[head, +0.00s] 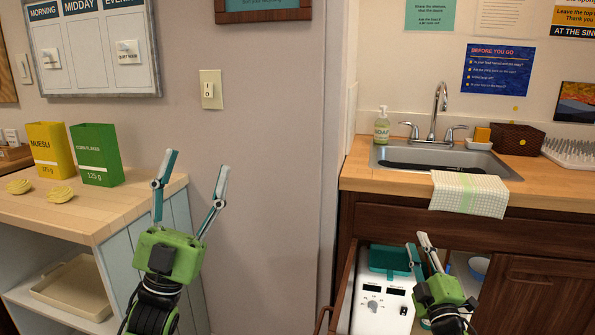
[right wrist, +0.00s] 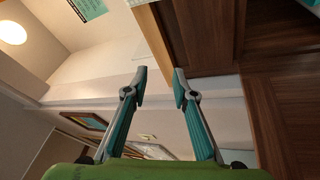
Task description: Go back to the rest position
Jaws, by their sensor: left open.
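My left gripper (head: 196,166) is green and black with teal fingers. It is raised in front of the grey wall, right of the wooden-topped shelf, with its fingers spread and nothing between them. My right gripper (head: 418,243) is at the lower right in the head view, above the open drawer and in front of the sink cabinet. In the right wrist view, its fingertips (right wrist: 160,74) are apart with an empty gap. The wrist view shows walls and brown wood beyond them.
An open drawer (head: 342,290) holds a white device (head: 382,304) with a dial and a teal container (head: 388,260). The shelf (head: 110,208) carries two boxes and yellow pieces. A towel (head: 468,193) hangs over the counter edge by the sink (head: 440,160).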

